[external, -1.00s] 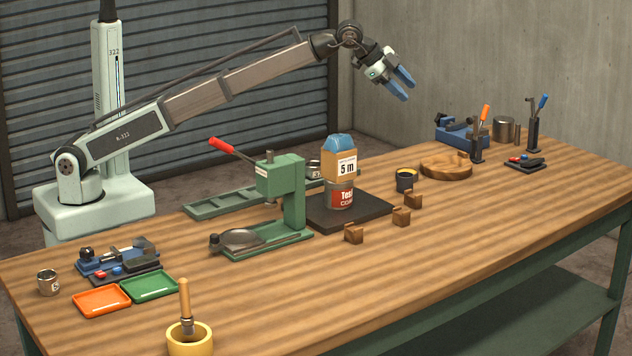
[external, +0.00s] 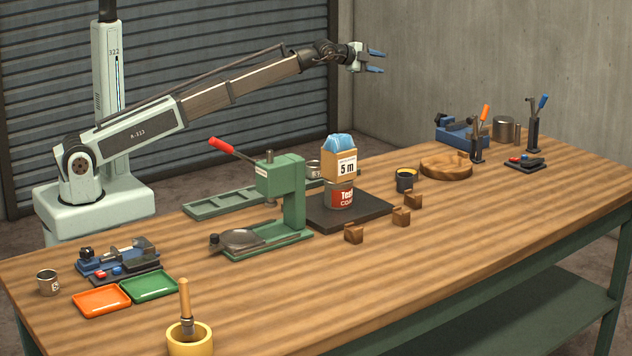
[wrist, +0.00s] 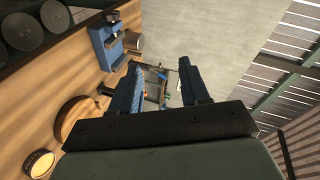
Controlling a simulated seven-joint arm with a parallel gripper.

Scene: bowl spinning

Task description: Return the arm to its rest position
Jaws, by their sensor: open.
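My gripper (external: 376,61) is open and empty in the external view. Its blue fingers point right, high above the back of the workbench and clear of everything on it. In the wrist view the two fingers (wrist: 169,88) stand apart with nothing between them. My arm reaches from its base at the back left, slanting up to the right.
A green press (external: 285,190) with a red lever stands mid-bench. Beside it, a box marked 5 m (external: 341,165) sits on a red can (external: 340,193). A wooden disc (external: 446,167) and blue vise (external: 461,134) are at right. The front right of the bench is clear.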

